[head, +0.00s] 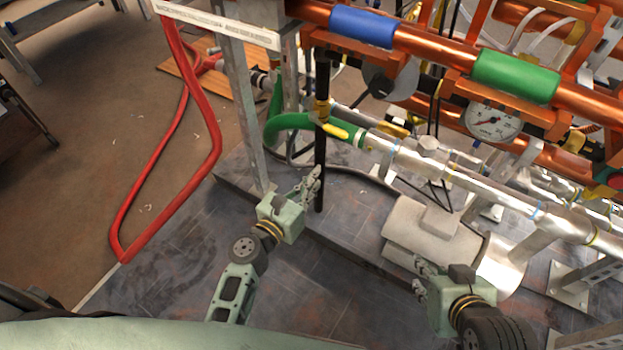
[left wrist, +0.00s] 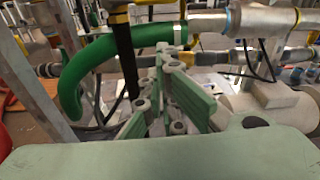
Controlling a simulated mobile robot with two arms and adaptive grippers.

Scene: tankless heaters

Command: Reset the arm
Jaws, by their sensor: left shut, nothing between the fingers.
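My left arm comes up from the bottom in the head view. Its pale green gripper (head: 312,183) is shut and empty, close beside a black vertical pipe (head: 320,150). In the left wrist view the gripper's fingers (left wrist: 170,62) are together in front of a green curved hose (left wrist: 110,55), with the black pipe (left wrist: 126,60) just to their left. I cannot tell whether they touch the pipe. My right gripper (head: 424,278) is at the lower right, near a grey cylindrical motor-like body (head: 420,235); its finger opening is not clear.
Silver pipes (head: 420,165) and copper-orange pipes (head: 450,60) with a pressure gauge (head: 492,123) fill the right side. A yellow valve handle (head: 336,131) sits above the left gripper. A red hose (head: 205,110) loops at the left. The brown floor (head: 80,130) at left is open.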

